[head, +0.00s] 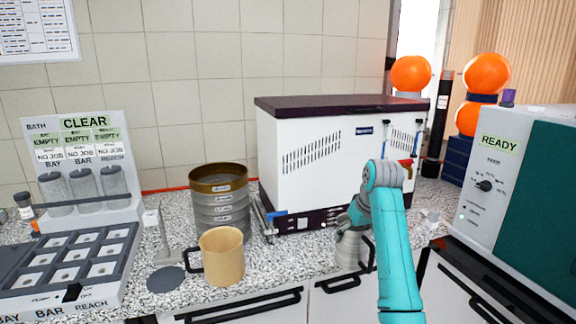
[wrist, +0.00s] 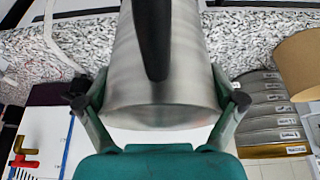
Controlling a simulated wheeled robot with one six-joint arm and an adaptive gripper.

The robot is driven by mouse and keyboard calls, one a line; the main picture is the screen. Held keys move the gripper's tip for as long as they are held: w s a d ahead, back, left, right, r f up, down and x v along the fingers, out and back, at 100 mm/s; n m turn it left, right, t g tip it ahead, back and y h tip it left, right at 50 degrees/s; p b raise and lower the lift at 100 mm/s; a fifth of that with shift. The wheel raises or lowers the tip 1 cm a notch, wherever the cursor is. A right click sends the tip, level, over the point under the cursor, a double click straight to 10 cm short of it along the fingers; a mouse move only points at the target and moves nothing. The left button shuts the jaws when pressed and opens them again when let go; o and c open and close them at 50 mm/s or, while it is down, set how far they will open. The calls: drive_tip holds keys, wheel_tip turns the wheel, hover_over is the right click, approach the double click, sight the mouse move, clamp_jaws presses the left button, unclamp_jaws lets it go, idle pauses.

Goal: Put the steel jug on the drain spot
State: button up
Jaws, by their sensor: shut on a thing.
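The steel jug (head: 349,252) is a silvery vessel with a black handle, partly hidden by my arm in the head view. In the wrist view the jug (wrist: 185,85) fills the middle, its black handle towards the camera. My gripper (head: 352,224) is shut on the jug, with one finger on each side of its body. The jug is at the front of the counter, below the white machine; I cannot tell whether its base touches anything. A dark grey round patch (head: 166,280) lies on the counter left of the tan mug; no label shows whether it is the drain spot.
A tan mug (head: 222,262) stands in front of a stack of sieves (head: 219,213), left of the jug. A white machine (head: 320,150) stands behind the jug. A grey tray rack (head: 72,262) is at far left. A teal-fronted READY unit (head: 535,190) is at right.

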drive_tip(key=s+f+m, duration=0.1)
drive_tip(key=s+f, duration=0.4)
drive_tip(key=f, duration=0.7)
drive_tip(key=s+f+m, duration=0.1)
drive_tip(key=s+f, duration=0.4)
drive_tip(key=f, duration=0.8)
drive_tip(key=s+f+m+h, duration=0.1)
drive_tip(key=s+f, duration=1.6)
drive_tip(key=s, duration=0.2)
drive_tip(key=shift+s+f, duration=0.25)
drive_tip(key=shift+f, duration=0.1)
drive_tip(key=shift+d, duration=0.1)
